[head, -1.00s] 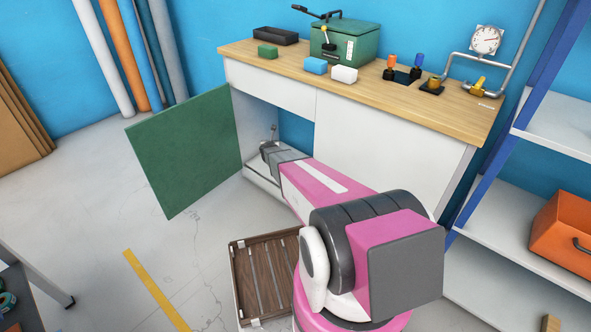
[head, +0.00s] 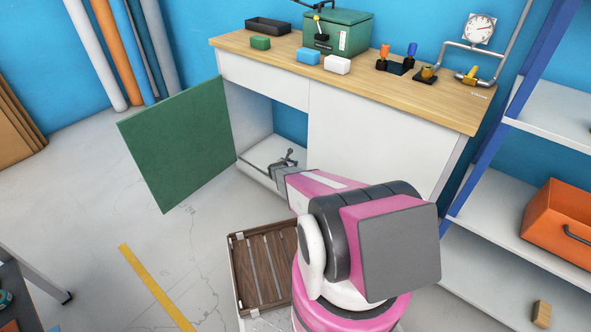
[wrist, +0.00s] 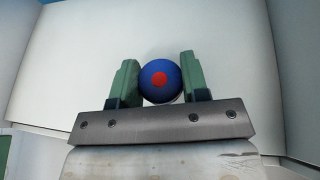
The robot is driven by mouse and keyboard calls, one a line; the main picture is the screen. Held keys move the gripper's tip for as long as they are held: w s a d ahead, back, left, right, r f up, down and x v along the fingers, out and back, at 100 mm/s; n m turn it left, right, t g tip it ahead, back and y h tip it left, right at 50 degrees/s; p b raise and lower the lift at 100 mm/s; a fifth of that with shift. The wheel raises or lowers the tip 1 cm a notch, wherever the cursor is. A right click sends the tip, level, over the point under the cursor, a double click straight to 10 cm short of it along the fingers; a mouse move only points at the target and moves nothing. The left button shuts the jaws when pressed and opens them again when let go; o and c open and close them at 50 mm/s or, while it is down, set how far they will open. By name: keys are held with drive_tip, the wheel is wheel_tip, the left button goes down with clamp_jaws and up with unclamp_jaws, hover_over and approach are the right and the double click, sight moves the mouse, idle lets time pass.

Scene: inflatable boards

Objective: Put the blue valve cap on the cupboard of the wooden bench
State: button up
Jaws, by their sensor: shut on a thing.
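The blue valve cap (wrist: 158,79), round with a red dot, is held between the green fingers of my gripper (wrist: 155,84) in the wrist view. In the head view my gripper (head: 284,160) is at the cupboard opening, towards its right side; I cannot make out the cap there. The wooden bench (head: 420,95) has a wood top and white front. Its cupboard (head: 250,120) is open at the left, with a bare pale floor partly hidden by my gripper. The green cupboard door (head: 178,145) is swung out to the left.
On the bench top stand a green case (head: 345,35), a black tray (head: 268,25), small blocks and pipe fittings with a gauge (head: 480,28). A wooden crate (head: 237,270) is on the floor before the bench. A shelf rack (head: 490,185) stands to the right.

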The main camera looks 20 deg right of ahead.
drive_tip(key=d+f, duration=0.1)
drive_tip(key=d, duration=0.1)
drive_tip(key=shift+w+d+f, duration=0.4)
drive_tip(key=shift+f, duration=2)
drive_tip(key=shift+f, duration=0.1)
drive_tip(key=o, duration=0.9)
